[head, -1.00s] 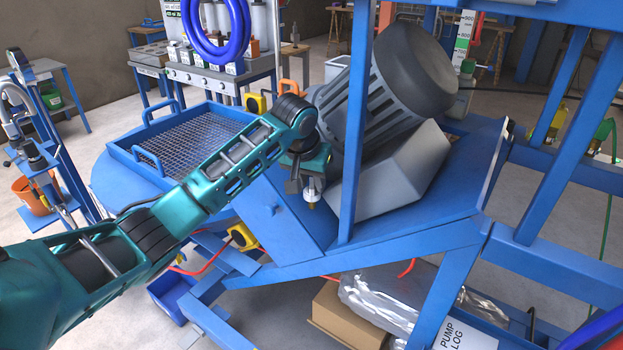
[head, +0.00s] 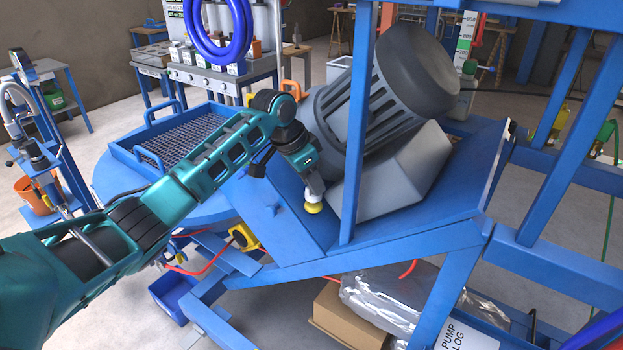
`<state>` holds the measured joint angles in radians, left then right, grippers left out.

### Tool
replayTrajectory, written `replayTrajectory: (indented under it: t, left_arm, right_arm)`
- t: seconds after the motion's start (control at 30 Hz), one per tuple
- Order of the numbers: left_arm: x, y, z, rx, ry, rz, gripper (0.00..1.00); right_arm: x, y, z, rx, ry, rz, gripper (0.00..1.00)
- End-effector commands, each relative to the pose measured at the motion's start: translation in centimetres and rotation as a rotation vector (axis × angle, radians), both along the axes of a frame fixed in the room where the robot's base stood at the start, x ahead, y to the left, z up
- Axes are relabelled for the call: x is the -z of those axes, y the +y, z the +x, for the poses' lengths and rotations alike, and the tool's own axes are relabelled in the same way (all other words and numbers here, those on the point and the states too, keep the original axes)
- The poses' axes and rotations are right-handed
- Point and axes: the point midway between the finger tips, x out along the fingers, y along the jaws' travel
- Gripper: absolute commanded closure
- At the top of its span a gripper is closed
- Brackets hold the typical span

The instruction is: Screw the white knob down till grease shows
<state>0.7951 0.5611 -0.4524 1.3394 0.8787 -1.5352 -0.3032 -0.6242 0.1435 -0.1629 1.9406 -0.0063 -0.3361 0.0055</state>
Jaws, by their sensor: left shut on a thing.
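My left gripper (head: 308,176) is above the blue sloping frame, in front of the grey motor, pointing down and a little right. It is shut on the white knob (head: 315,197), of which only a small pale part shows below the gripper. A rounded yellow piece (head: 314,208) shows directly under the white part. I cannot tell whether this yellow is grease or a solid part. The gripper hides most of the knob and its fingertips. My right gripper is not in view.
The grey motor (head: 415,75) stands close to the right of the gripper, with a blue upright post (head: 357,130) in front of it. A blue mesh tray (head: 190,140) lies at the left. A cardboard box (head: 345,318) and a silver bag (head: 385,295) lie below the frame.

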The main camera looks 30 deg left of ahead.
Motion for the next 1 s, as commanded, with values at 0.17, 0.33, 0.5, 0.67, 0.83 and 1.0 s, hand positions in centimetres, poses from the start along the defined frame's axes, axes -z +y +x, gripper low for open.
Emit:
replayTrajectory:
  t: [0.17,0.33,0.5,0.67,0.83,1.0]
  left_arm:
    - [-0.29,0.4,0.19,0.016,-0.009,0.006,0.97]
    - [-0.32,0.4,0.21,0.02,-0.009,0.006,0.97]
    - [-0.34,0.41,0.23,0.018,-0.01,0.006,0.97]
    - [-0.31,0.38,0.21,0.019,-0.01,0.006,0.55]
    - [-0.18,0.21,0.13,0.021,-0.006,0.003,0.49]
    - [-0.34,0.19,0.04,0.023,-0.004,0.002,0.49]
  right_arm:
    - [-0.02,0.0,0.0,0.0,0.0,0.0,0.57]
    - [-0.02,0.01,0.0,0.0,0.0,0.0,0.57]
    - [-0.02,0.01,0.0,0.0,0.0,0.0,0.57]
    - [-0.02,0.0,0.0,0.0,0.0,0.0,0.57]
    - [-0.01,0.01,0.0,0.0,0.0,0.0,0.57]
    - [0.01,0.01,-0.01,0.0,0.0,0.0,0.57]
